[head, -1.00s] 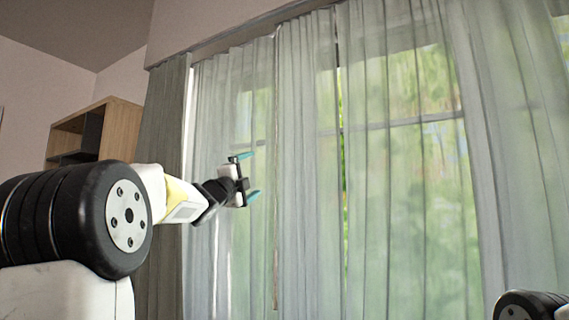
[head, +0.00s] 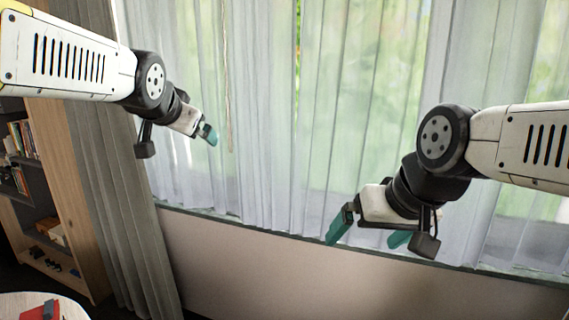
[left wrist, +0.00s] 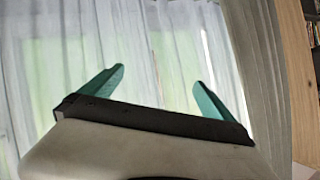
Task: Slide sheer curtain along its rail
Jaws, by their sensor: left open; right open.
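The sheer curtain (head: 270,170) is pale, gathered in vertical folds, and hangs across the window down to the sill in the head view. It also fills most of the left wrist view (left wrist: 140,50). My left gripper (head: 211,136) is in front of the curtain's left part; in the left wrist view its two teal fingers (left wrist: 157,92) are spread with nothing between them. My right gripper (head: 368,236) is low in front of the curtain near the sill, teal fingers apart and empty. The rail is out of view in the head view.
A darker grey drape (head: 115,200) hangs left of the sheer curtain. A wooden shelf (head: 75,190) with books stands at the far left. A round table (head: 75,310) with a red object (head: 38,311) is at the bottom left. Bare wall (head: 260,275) lies below the sill.

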